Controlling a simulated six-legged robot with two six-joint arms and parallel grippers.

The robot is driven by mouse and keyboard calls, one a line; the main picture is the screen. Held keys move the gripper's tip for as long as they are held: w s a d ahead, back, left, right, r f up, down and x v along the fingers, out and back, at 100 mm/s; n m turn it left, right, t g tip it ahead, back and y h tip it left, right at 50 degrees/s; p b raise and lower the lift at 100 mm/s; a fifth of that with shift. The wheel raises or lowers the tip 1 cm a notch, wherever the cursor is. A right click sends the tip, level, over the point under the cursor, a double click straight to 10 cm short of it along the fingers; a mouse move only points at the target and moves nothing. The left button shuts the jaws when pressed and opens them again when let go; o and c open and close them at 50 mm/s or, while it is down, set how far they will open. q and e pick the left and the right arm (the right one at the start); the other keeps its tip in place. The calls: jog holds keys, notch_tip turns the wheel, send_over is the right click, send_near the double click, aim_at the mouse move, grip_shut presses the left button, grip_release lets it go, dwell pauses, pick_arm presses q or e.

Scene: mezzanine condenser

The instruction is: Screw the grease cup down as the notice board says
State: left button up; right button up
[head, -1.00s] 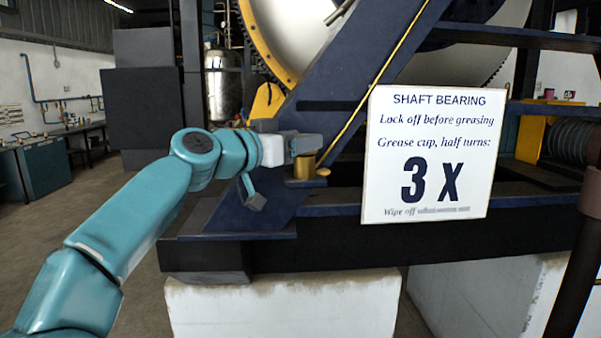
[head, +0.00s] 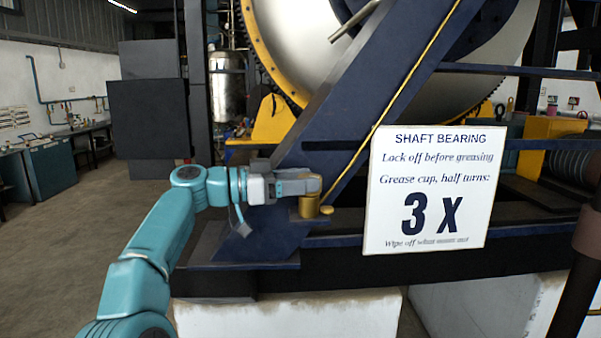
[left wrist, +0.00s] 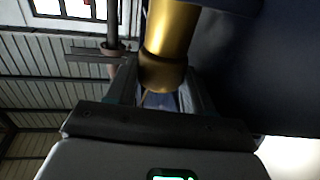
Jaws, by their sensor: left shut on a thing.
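The brass grease cup (head: 310,206) stands on the dark blue frame ledge, just left of the notice board. A small round brass piece (head: 327,210) lies beside its foot. The white notice board (head: 428,190) reads "SHAFT BEARING", "Lock off before greasing", "Grease cup, half turns: 3 X" and a small wipe-off line. My left gripper (head: 312,184) comes in from the left and is shut on the top of the cup. In the left wrist view the brass cup (left wrist: 170,40) runs down to between the fingers. The fingers partly hide its top. My right gripper is not in view.
A dark blue diagonal beam (head: 345,100) with a thin brass pipe rises behind the cup. A large white drum with a yellow toothed rim (head: 262,50) stands behind. A pale concrete block (head: 290,315) supports the frame. The floor at left is open.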

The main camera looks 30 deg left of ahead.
pick_arm(q)
jog(key=shift+f, duration=0.1)
jog(key=o, duration=0.9)
jog(key=shift+o, duration=0.7)
jog(key=shift+s+d, duration=0.1)
jog(key=shift+r, duration=0.25)
